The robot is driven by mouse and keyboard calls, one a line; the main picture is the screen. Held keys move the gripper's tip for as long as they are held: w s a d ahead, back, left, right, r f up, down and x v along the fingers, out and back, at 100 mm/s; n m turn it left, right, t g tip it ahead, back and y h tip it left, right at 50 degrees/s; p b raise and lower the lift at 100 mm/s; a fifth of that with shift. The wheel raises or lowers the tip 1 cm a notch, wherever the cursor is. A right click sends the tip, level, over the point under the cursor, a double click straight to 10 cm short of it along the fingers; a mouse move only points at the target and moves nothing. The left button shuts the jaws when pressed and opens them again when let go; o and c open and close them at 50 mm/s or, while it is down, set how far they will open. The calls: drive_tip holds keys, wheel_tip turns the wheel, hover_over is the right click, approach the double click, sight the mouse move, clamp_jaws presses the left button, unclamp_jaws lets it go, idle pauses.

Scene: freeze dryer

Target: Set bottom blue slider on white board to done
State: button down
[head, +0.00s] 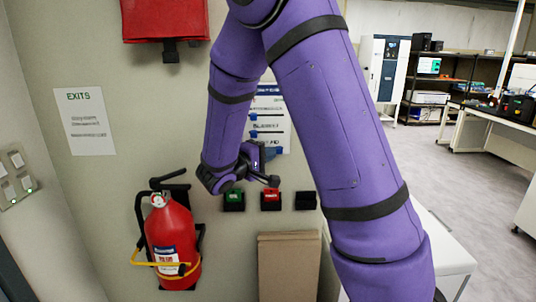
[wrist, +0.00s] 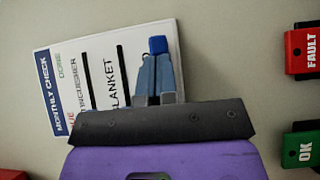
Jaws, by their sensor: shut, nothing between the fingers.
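The white board (head: 284,120) hangs on the wall behind my arm. In the wrist view the board (wrist: 70,45) appears turned sideways, with green DONE toward the top and red DUE toward the bottom. The bottom blue slider (wrist: 158,44) shows at the upper, DONE-side end of its row. My gripper (wrist: 156,62) is shut, its fingertips right against or just below that slider; exact contact is unclear. In the head view my gripper (head: 268,153) is at the board's lower edge. Two upper blue sliders (head: 253,117) (head: 253,134) sit at the board's left, DUE side.
Below the board are a green OK tag (head: 233,200), a red FAULT tag (head: 270,199) and a black block (head: 305,200). A red fire extinguisher (head: 171,240) hangs at lower left. A tan box (head: 289,265) stands below. Open floor lies to the right.

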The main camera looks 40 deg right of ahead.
drive_tip(key=shift+d, duration=0.1)
drive_tip(key=a, duration=1.3)
drive_tip(key=shift+w+a, duration=0.15)
drive_tip(key=s+d+r+m+g+y, duration=0.1)
drive_tip(key=s+d+r+g+y, duration=0.2)
drive_tip(key=s, duration=0.4)
drive_tip(key=s+d+r+m+g+y, duration=0.1)
drive_tip(key=s+d+r+g+y, duration=0.15)
drive_tip(key=s+y, duration=0.35)
drive_tip(key=s+a+r+t+y, duration=0.2)
drive_tip(key=s+t+y, duration=0.1)
drive_tip(key=s, duration=0.4)
drive_tip(key=s+a+r+t+y, duration=0.2)
drive_tip(key=s+a+t+y, duration=0.1)
drive_tip(key=s+t+y, duration=0.1)
drive_tip(key=shift+s+a+r+y, duration=0.25)
drive_tip(key=shift+s+y, duration=0.55)
drive_tip(key=shift+s, duration=0.55)
